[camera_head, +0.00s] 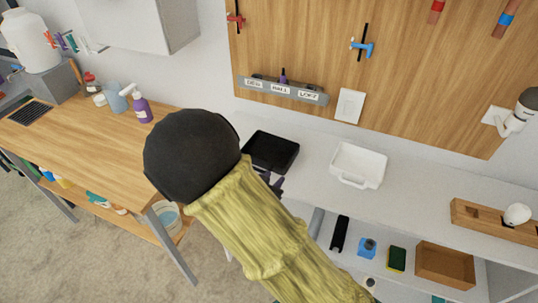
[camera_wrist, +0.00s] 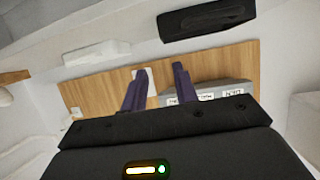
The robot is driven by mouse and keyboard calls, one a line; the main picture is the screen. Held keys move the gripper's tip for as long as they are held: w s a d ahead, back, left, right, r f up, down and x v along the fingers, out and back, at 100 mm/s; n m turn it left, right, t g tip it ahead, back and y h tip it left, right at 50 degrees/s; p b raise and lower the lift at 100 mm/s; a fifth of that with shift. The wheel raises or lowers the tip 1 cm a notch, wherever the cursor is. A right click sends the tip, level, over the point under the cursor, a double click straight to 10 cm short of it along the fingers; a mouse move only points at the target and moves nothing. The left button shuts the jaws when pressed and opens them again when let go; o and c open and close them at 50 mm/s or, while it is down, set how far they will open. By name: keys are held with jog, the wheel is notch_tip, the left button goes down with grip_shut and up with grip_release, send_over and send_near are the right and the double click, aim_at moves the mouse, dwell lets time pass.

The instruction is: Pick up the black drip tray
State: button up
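The black drip tray (camera_head: 279,150) is a shallow dark rectangular tray on the grey-white counter, below the wooden wall panel, in the head view. It also shows at the upper right of the wrist view (camera_wrist: 205,18), apart from the fingers. My gripper (camera_wrist: 159,69) has two dark purple fingers spread apart with nothing between them. In the head view my gripper (camera_head: 272,183) is near the tray's front edge, partly hidden behind my arm. Its height above the counter is hard to tell.
A white tray (camera_head: 358,165) stands on the counter right of the black tray; it also shows in the wrist view (camera_wrist: 97,53). A grey labelled rail (camera_head: 283,90) is on the wall panel behind. A wooden holder (camera_head: 490,222) stands further right. Counter between the trays is clear.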

jog(key=p, duration=0.2)
send_near(292, 158)
jog(key=x, duration=0.5)
jog(key=shift+s+d+f, duration=0.1)
jog(key=shift+s+f, duration=0.05)
jog(key=shift+w+d, duration=0.15)
jog(key=shift+w, duration=0.35)
jog(key=p+x, duration=0.1)
jog(key=x, duration=0.3)
jog(key=shift+w+f+p, duration=0.1)
jog(key=shift+w+p, duration=0.05)
jog(key=shift+p, duration=0.2)
grip_shut()
